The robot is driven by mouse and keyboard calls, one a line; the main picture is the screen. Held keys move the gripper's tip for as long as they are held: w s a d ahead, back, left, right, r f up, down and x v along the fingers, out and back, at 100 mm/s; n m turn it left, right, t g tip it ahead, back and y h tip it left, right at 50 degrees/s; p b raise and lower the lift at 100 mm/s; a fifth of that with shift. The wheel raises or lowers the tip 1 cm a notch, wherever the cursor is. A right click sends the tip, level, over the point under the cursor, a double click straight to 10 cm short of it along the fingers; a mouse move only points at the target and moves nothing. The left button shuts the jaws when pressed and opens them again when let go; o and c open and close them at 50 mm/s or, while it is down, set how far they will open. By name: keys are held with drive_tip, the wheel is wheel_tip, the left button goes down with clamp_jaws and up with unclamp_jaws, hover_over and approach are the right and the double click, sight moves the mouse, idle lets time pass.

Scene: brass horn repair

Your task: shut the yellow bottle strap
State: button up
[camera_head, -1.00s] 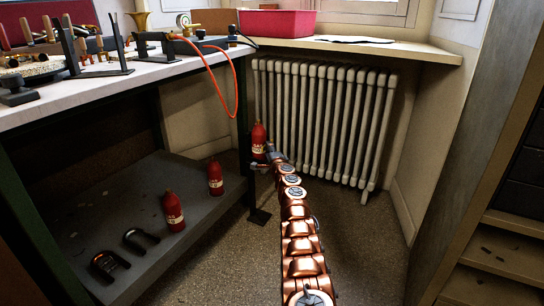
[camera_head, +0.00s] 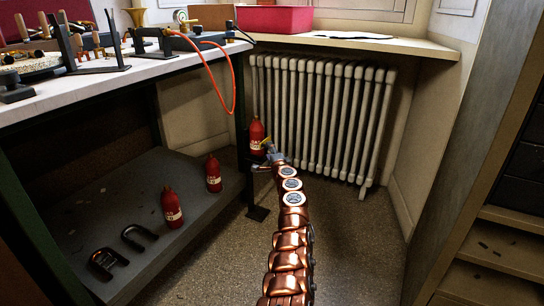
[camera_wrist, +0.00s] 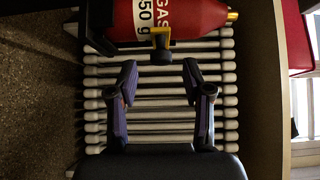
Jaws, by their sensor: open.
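A red gas bottle (camera_head: 257,138) stands upright at the bench leg, in front of the radiator. It fills the top of the wrist view (camera_wrist: 205,18), where it appears on its side, with a white "GAS 450 g" label. The yellow bottle strap (camera_wrist: 160,36) shows as a small yellow piece with a dark knob, sticking out from the bottle toward the camera. It shows as a small yellow spot in the head view (camera_head: 266,142). My gripper (camera_wrist: 159,70) is open and empty, its two fingers on either side of the strap's line, just short of it. My gripper (camera_head: 271,156) is beside the bottle in the head view.
The bench shelf (camera_head: 110,200) holds two more red bottles (camera_head: 172,209) (camera_head: 213,174) and two dark U-shaped pieces (camera_head: 139,237). A white radiator (camera_head: 320,120) is behind the bottle. An orange hose (camera_head: 232,90) hangs from the bench. Open floor lies right of my arm.

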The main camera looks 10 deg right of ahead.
drive_tip(key=shift+s+d, duration=0.15)
drive_tip(key=shift+s, duration=0.55)
drive_tip(key=shift+s+d, duration=0.1)
drive_tip(key=shift+s, duration=0.55)
drive_tip(key=shift+r, duration=0.1)
